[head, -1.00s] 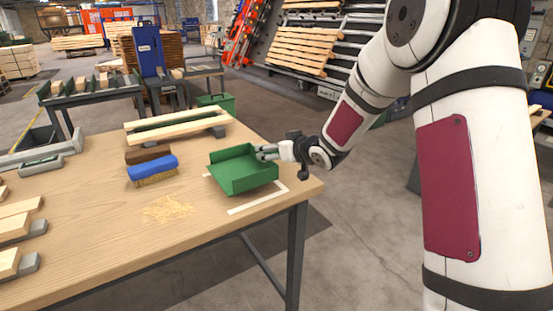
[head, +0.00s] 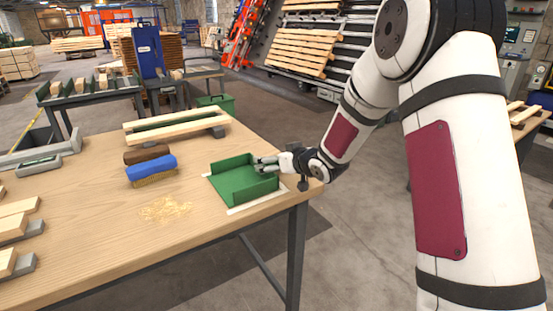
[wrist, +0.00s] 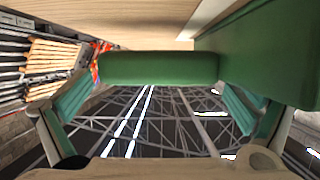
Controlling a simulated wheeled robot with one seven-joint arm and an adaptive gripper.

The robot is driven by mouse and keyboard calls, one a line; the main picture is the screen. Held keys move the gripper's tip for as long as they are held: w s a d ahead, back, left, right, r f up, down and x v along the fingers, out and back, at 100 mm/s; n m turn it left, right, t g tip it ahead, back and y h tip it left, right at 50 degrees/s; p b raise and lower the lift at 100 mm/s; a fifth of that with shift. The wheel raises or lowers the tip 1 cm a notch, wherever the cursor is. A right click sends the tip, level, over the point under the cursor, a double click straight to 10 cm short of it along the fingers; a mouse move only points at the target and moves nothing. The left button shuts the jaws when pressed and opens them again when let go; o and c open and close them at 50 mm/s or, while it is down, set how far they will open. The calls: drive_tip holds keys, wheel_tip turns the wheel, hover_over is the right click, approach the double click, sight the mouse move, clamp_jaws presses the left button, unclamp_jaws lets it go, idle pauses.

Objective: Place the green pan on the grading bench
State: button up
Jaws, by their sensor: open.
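The green pan (head: 236,184), an open-fronted tray with low walls, rests flat on the wooden grading bench (head: 95,235) near its right corner, over a pale marked outline (head: 262,203). My gripper (head: 262,164) is at the pan's right rear wall, with its jaws open. In the wrist view the green pan (wrist: 160,68) spans the space ahead between the two spread fingers (wrist: 155,105). The bench (wrist: 120,14) shows along the top of that view. Whether a finger still touches the pan cannot be told.
A blue brush (head: 150,168), a brown block (head: 146,153) and wood shavings (head: 165,209) lie left of the pan. Wooden slats on a rack (head: 176,127) lie behind it. A green bin (head: 216,101) stands beyond the bench. Open floor lies to the right.

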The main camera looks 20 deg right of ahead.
drive_tip(key=shift+r, duration=0.2)
drive_tip(key=p+v, duration=0.2)
drive_tip(key=v, duration=1)
drive_tip(key=s+d+r+m+g+h, duration=0.1)
drive_tip(key=s+d+r+g+h, duration=0.15)
drive_tip(key=s, duration=0.55)
drive_tip(key=s+d+r+m+g+h, duration=0.15)
drive_tip(key=s+r+h, duration=0.25)
drive_tip(key=s, duration=0.4)
drive_tip(key=s+a+g+y, duration=0.1)
drive_tip(key=s+a+g, duration=0.2)
drive_tip(key=s, duration=1)
drive_tip(key=s+a+g+y, duration=0.1)
drive_tip(key=s+a+g, duration=0.3)
drive_tip(key=s, duration=0.9)
drive_tip(key=shift+s+a+m+y, duration=0.25)
drive_tip(key=shift+m+y, duration=0.1)
drive_tip(key=shift+m, duration=0.1)
